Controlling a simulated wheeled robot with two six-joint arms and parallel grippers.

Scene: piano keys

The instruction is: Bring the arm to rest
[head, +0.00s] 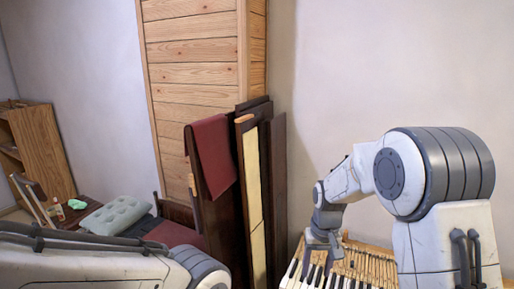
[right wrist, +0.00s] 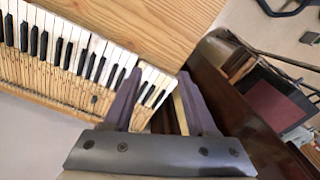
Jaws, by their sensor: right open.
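My right gripper (head: 318,252) hangs down from the bent right arm, over or close to the piano keys (head: 345,276) at the bottom of the head view. In the right wrist view its two dark fingers stand apart and I see nothing held between them (right wrist: 158,80). The black and white keys (right wrist: 70,48) run diagonally beyond the fingers in that view. Whether the fingers touch a key I cannot tell. My left arm enters at the lower left of the head view; its gripper is out of the picture.
Dark upright panels (head: 278,190) and a red cloth (head: 212,157) stand left of the right gripper. A wooden panelled column (head: 195,75) rises behind them. A cushion (head: 115,215) and a wooden shelf unit (head: 40,150) are at the left. Plain wall lies behind the right arm.

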